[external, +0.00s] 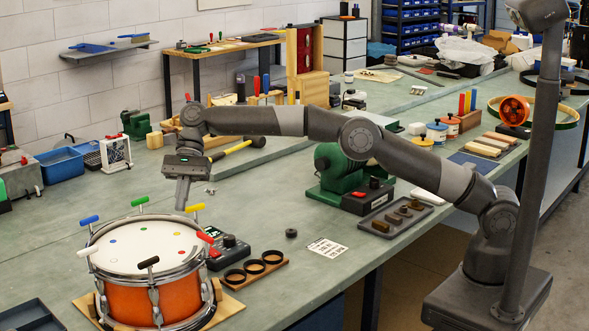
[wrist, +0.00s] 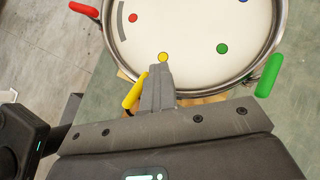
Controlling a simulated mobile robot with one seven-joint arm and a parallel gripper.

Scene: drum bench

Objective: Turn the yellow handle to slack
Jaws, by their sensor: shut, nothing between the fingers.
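The yellow handle (external: 195,207) stands at the far right side of the orange drum's (external: 128,302) rim. In the wrist view the yellow handle (wrist: 135,91) lies just left of my fingers. My gripper (external: 181,207) points down by the rim, close beside the yellow handle; whether it touches cannot be told. In the wrist view my gripper (wrist: 158,70) has its fingers together, empty, reaching toward the yellow dot (wrist: 163,57) on the drumhead. The handle's lower end is partly hidden by my gripper.
Other rim handles are red (external: 205,237), green (external: 140,201), blue (external: 89,219), white (external: 87,251) and black (external: 149,262). A yellow-handled hammer (external: 236,148) lies behind.

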